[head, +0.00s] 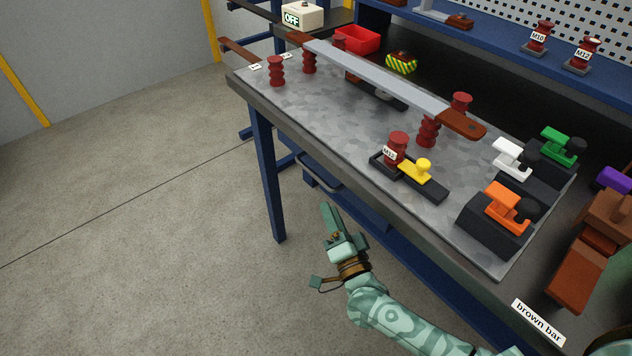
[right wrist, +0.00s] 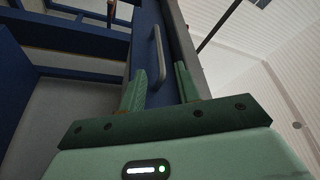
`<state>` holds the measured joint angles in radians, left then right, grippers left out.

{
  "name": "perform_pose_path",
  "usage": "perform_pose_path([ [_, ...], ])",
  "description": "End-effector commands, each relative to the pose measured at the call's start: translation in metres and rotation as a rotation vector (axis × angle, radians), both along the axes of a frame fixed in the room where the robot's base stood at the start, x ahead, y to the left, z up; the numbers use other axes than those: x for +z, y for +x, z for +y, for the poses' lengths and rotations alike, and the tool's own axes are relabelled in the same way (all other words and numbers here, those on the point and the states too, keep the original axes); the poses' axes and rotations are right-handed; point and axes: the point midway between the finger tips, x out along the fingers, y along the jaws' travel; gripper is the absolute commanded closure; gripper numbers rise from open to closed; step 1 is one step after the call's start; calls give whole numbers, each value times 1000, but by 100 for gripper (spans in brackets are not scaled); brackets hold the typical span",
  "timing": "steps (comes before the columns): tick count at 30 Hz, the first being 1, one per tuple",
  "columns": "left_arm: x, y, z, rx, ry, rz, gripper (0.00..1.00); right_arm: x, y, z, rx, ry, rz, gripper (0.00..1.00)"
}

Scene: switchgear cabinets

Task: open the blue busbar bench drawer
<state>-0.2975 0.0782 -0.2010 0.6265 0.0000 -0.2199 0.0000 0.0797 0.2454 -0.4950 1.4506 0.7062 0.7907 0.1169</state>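The blue drawer (right wrist: 147,25) of the bench shows in the right wrist view, with a grey bar handle (right wrist: 157,52) on its front. In the head view the handle (head: 318,174) sits under the bench's front edge, and much of the drawer front is hidden below the top. The drawer looks closed. My right gripper (head: 344,225) is in front of the bench, a little to the near side of the handle and apart from it. In the right wrist view its two fingers (right wrist: 161,86) are spread and empty, with the handle beyond their tips. My left gripper is out of view.
The bench top (head: 310,105) carries a long grey bar (head: 375,75) on red insulators, and orange (head: 507,205), white and green clamps. A blue bench leg (head: 267,175) stands left of the handle. The floor (head: 130,220) to the left is clear.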

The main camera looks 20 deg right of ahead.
Motion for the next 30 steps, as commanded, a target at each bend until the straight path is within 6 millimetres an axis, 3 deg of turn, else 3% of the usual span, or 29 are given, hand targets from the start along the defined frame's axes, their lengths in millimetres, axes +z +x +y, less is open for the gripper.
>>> perform_pose_path([
  [6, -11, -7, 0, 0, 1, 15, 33, 8, 54, 1, 0, -1, 0, 67],
  [12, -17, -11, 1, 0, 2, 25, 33, 15, 85, 2, 0, -2, 3, 67],
  [24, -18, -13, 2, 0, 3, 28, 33, 19, 95, 2, 0, -3, 3, 67],
  [25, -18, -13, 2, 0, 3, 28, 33, 19, 95, 2, 0, -3, 3, 70],
  [28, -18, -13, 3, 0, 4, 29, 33, 19, 95, 2, 0, -3, 3, 98],
  [30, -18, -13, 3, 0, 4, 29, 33, 19, 94, 2, 0, -3, 3, 100],
])
